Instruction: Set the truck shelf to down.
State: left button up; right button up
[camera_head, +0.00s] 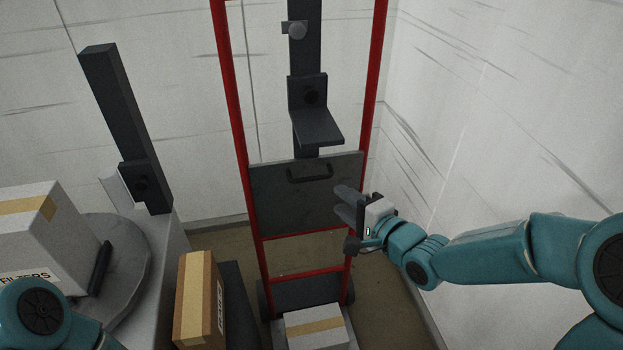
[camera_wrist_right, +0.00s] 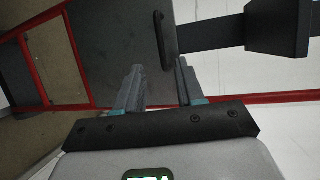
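The red hand truck (camera_head: 236,110) stands upright in the middle of the head view. Its dark grey shelf panel (camera_head: 285,210) is upright, flat against the red frame, with a black handle (camera_head: 310,173) near its top edge. In the right wrist view the panel (camera_wrist_right: 110,40) and its handle (camera_wrist_right: 165,35) show beyond my fingers. My right gripper (camera_head: 347,205) is at the panel's right edge, below and right of the handle. Its two fingers (camera_wrist_right: 158,85) are apart with nothing visible between them; contact with the panel is unclear. My left gripper is not in view.
A white box (camera_head: 316,330) sits at the truck's base. A brown box (camera_head: 193,300) stands left of it. A larger box (camera_head: 35,235) rests on a grey round plate (camera_head: 125,260). A dark bracket (camera_head: 315,120) is above the panel. A white wall (camera_head: 500,110) is close on the right.

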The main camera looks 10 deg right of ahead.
aim_at(312, 180)
jog(key=x, duration=1.2)
jog(key=shift+w+f, duration=0.15)
jog(key=shift+w, duration=0.15)
grip_shut()
